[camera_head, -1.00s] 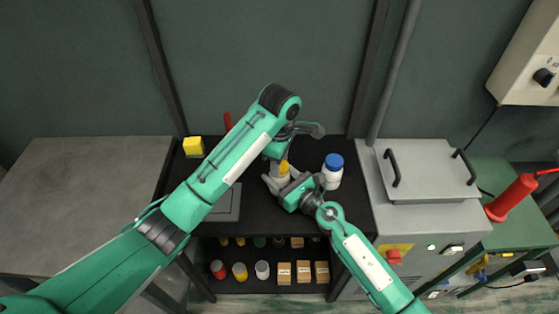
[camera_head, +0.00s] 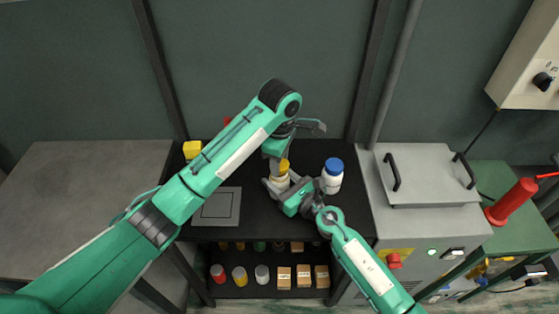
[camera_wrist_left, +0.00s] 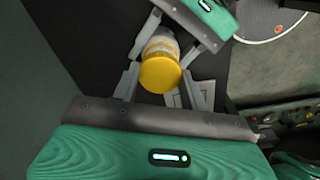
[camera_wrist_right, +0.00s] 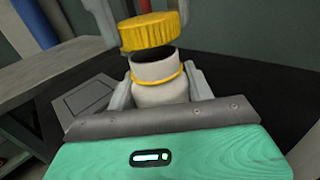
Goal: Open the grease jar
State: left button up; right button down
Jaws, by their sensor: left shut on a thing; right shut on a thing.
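The grease jar (camera_head: 279,183) is a white bottle with a yellow ring at its neck, upright on the black bench. Its dark open mouth shows in the right wrist view, where the jar body (camera_wrist_right: 160,85) sits between the fingers of my right gripper (camera_wrist_right: 165,98). The yellow lid (camera_wrist_right: 150,32) is apart from the jar, a little above its mouth and slightly tilted. My left gripper (camera_wrist_left: 162,78) is shut on the lid, which also shows in the left wrist view (camera_wrist_left: 160,75). In the head view the lid (camera_head: 284,165) is partly hidden by my left gripper.
A white bottle with a blue cap (camera_head: 333,177) stands close to the right of my right gripper. A flat grey plate (camera_head: 217,206) lies to the left, with a yellow block (camera_head: 192,149) behind it. A grey machine (camera_head: 425,175) borders the bench on the right.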

pick_arm(q)
jog(key=shift+r, duration=0.1)
jog(key=shift+r, duration=1.9)
pick_arm(e)
jog(key=shift+c, duration=2.4)
grip_release()
